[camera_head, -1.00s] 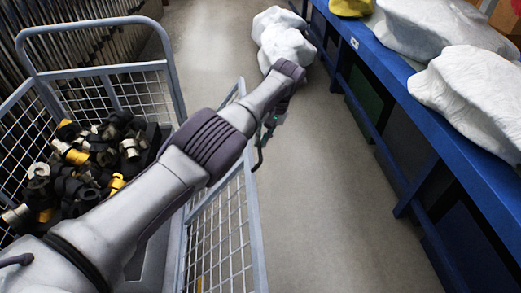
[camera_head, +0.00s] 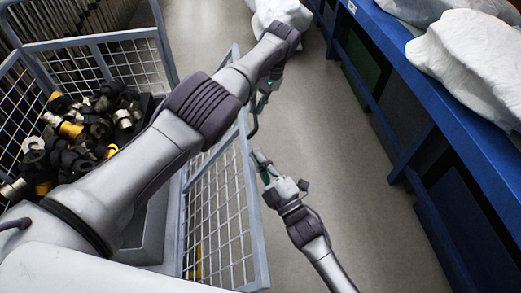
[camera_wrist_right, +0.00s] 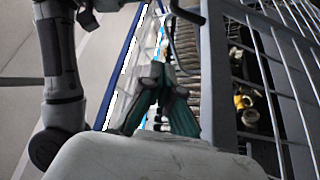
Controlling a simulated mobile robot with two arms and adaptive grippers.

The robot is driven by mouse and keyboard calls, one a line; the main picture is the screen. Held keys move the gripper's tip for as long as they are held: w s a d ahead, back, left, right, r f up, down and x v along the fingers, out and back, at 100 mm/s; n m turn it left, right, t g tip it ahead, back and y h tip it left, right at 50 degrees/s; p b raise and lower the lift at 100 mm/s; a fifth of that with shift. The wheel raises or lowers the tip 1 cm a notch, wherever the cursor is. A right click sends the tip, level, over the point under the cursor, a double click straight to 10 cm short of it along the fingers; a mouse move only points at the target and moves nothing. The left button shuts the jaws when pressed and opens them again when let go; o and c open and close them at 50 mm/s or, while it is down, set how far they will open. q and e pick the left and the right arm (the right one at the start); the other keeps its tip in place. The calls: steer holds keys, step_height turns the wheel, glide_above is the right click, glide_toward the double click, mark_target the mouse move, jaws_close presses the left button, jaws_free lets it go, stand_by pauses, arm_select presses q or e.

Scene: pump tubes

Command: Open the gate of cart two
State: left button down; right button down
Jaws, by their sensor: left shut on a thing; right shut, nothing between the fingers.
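The wire-mesh cart (camera_head: 68,43) stands at the left with a grey frame. Its mesh gate (camera_head: 249,194) is on the side toward the aisle; how far it is open I cannot tell. My left gripper (camera_head: 259,108) is shut on the gate's upper part; the exact grip point is partly hidden by my arm. My right gripper (camera_head: 262,165) is shut and empty, beside the gate's aisle side and below the left gripper. In the right wrist view its teal fingers (camera_wrist_right: 160,112) are left of a grey frame post (camera_wrist_right: 215,80).
Black and yellow parts (camera_head: 85,135) fill the cart. A blue bench (camera_head: 440,115) with white wrapped bundles (camera_head: 465,65) runs along the right. Another white bundle (camera_head: 280,12) is on the floor at the far end. The grey aisle floor (camera_head: 345,195) between is clear.

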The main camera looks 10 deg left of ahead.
mark_target(251, 134)
arm_select(q)
steer(key=shift+a, duration=0.1)
arm_select(e)
steer(key=x, duration=0.9)
steer(key=shift+w+d+f, duration=0.25)
steer(key=shift+d+f, duration=0.25)
steer(key=shift+d, duration=0.05)
steer(key=shift+w+d+f, duration=0.25)
steer(key=shift+d+f, duration=0.2)
steer(key=shift+d, duration=0.1)
steer(key=shift+w+d+f, duration=0.25)
steer(key=shift+d+f, duration=0.1)
steer(key=shift+d, duration=0.1)
